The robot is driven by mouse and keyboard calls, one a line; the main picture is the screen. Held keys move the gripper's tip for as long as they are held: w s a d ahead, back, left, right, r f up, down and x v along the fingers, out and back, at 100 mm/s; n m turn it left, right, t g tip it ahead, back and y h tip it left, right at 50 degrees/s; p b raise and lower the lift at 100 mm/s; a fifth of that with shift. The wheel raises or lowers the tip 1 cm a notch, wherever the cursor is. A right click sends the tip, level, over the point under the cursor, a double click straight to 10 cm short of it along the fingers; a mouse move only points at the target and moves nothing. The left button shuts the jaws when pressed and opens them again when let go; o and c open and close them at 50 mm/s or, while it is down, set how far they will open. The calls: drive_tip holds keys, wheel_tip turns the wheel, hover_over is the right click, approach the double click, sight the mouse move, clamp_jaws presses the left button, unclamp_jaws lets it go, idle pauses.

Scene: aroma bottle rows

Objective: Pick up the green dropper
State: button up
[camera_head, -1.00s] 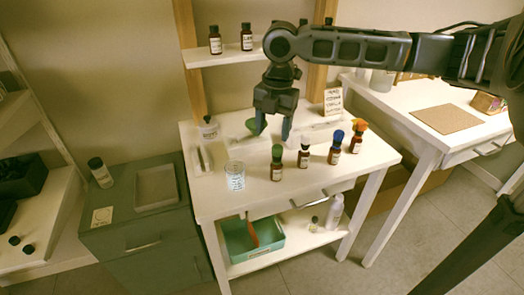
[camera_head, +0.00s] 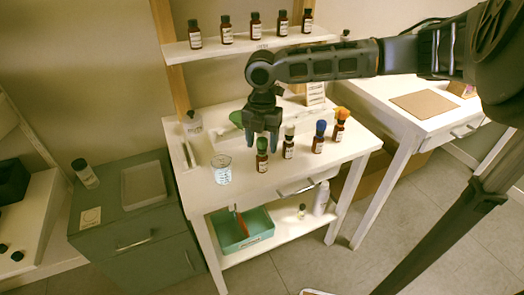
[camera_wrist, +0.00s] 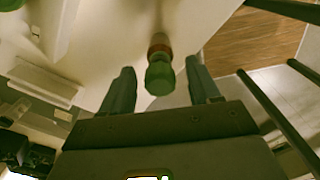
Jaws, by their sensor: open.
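The green dropper (camera_head: 262,155) is a small brown bottle with a green top and a pale label. It stands upright on the white table at the left end of a row of bottles. My gripper (camera_head: 261,141) is open and empty, its fingers pointing down just above and around the green top in the head view. In the wrist view the green dropper (camera_wrist: 160,72) shows between the two open fingers (camera_wrist: 162,90), with space on both sides. I cannot tell from these views how far the fingertips are from it in depth.
Bottles with white (camera_head: 289,142), blue (camera_head: 319,137) and orange (camera_head: 340,125) tops stand to the right of the green one. A glass beaker (camera_head: 222,170) stands to its left. A shelf (camera_head: 250,46) with several dark bottles is behind. A teal tray (camera_head: 262,231) sits below.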

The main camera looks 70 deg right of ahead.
drive_tip(key=c, duration=0.7)
wheel_tip(320, 180, up, 10)
drive_tip(key=shift+b, duration=0.5)
